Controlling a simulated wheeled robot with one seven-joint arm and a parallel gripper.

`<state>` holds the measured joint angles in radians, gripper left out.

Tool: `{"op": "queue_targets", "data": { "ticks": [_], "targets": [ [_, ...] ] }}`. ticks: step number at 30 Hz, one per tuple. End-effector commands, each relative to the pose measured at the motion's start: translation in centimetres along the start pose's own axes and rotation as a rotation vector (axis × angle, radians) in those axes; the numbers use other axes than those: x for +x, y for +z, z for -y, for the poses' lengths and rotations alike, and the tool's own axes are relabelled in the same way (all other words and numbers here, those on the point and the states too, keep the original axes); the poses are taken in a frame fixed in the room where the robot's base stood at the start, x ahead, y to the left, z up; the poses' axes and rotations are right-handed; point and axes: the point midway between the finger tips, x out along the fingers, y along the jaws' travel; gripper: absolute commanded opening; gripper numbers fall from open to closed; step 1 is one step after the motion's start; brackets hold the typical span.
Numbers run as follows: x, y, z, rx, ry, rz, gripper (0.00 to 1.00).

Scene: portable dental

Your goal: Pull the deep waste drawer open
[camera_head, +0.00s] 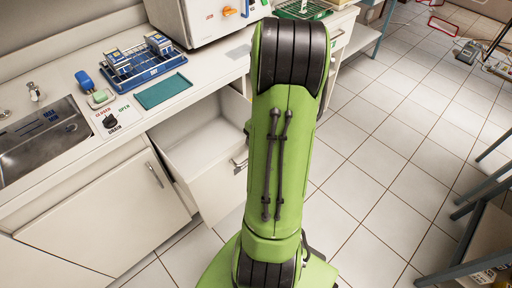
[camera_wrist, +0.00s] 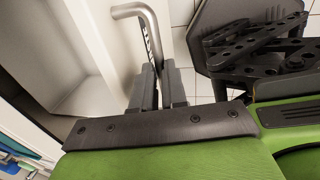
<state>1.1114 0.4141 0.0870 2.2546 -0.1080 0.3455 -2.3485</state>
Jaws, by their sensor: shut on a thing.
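The deep waste drawer (camera_head: 213,191) is white and stands well out from the cabinet, its empty-looking inside visible from above in the head view. Its metal bar handle (camera_head: 240,161) is on the front face, partly behind my green arm. In the wrist view the handle (camera_wrist: 131,11) curves down between the dark fingers of my gripper (camera_wrist: 158,84), which is shut on it. The pale drawer wall (camera_wrist: 95,45) is to the left there. My gripper is hidden behind my arm in the head view.
Above the drawer is a counter with a teal mat (camera_head: 163,90), a blue rack (camera_head: 143,65) and a sink (camera_head: 45,138). A closed cabinet door (camera_head: 105,210) is left of the drawer.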

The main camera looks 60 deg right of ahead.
Motion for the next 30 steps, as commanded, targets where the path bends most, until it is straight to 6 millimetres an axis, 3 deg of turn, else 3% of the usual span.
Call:
{"op": "queue_targets", "data": {
  "ticks": [17, 18, 19, 27, 30],
  "targets": [
    [-0.2, 0.1, 0.5, -0.002, 0.004, 0.003, 0.0],
    [-0.2, 0.1, 0.5, -0.002, 0.004, 0.003, 0.18],
    [-0.2, 0.1, 0.5, -0.002, 0.004, 0.003, 0.23],
    [-0.2, 0.0, 0.5, -0.001, 0.002, 0.002, 0.23],
    [-1.2, 0.1, 0.5, -0.001, 0.003, 0.003, 0.23]
  ]
}}
